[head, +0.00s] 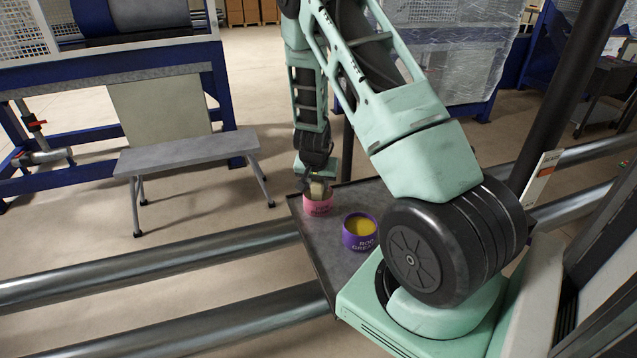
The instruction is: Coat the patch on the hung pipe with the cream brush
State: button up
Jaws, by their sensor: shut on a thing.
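My gripper (316,172) points down over the pink pot (318,207) at the far left corner of the dark tray. It is shut on the cream brush (317,189), whose pale lower part shows at the pot's mouth. The arm hides part of the grip, and I cannot tell how deep the brush sits in the pot. A purple pot (360,242) lettered "ROD GREASE", with yellow contents, stands to its right on the tray. I cannot make out a patch or clearly identify the hung pipe.
The dark tray (322,256) has bare room left of the purple pot. A grey step bench (185,152) and a blue stand (110,130) with a large cylinder (150,14) are at the left. Long metal pipes (150,262) run low across the front.

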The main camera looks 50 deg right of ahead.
jog(key=shift+f, duration=0.2)
jog(key=o, duration=1.2)
jog(key=shift+c, duration=0.2)
jog(key=c, duration=0.4)
jog(key=shift+o, duration=0.2)
jog(key=shift+r, duration=0.45)
jog(key=c, duration=0.7)
jog(key=shift+c, duration=0.5)
